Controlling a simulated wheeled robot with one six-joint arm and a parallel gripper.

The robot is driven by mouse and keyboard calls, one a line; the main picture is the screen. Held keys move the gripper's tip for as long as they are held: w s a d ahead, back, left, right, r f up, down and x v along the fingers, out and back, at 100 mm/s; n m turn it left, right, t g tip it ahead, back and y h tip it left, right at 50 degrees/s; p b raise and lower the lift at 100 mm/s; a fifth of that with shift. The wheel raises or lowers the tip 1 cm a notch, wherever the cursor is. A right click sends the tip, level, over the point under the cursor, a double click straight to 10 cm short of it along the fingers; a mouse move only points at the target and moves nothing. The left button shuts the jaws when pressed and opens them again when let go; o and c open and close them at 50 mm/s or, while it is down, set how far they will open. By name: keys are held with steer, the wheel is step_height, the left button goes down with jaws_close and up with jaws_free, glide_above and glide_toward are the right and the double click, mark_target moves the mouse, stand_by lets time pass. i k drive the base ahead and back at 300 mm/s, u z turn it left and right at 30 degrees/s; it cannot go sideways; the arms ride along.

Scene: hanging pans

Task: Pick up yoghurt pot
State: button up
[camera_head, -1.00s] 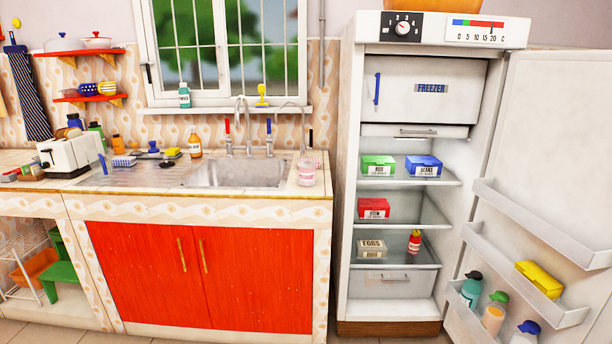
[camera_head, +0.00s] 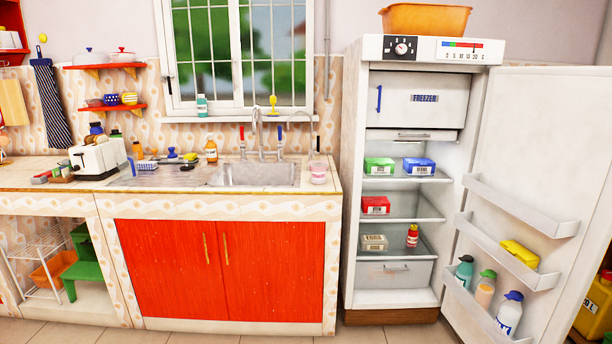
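A small pink and white pot (camera_head: 318,172), which looks like the yoghurt pot, stands upright on the counter top (camera_head: 325,187). It is at the counter's right end, just right of the sink (camera_head: 255,176) and close to the fridge's left side. Its label is too small to read. Nothing covers it. My gripper is not in view.
The fridge (camera_head: 402,180) stands open on the right, its door (camera_head: 530,150) swung out to the right with bottles in the racks. A tap (camera_head: 258,135) rises behind the sink. A toaster (camera_head: 97,158) stands at the counter's left. The floor before the red cupboard (camera_head: 222,270) is clear.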

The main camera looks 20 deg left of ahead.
mark_target(319, 170)
steer(key=u, duration=0.75)
steer(key=i, duration=0.95)
steer(key=u, duration=0.75)
steer(key=i, duration=0.95)
steer(key=z, duration=0.8)
steer(key=i, duration=1.15)
steer(key=z, duration=0.95)
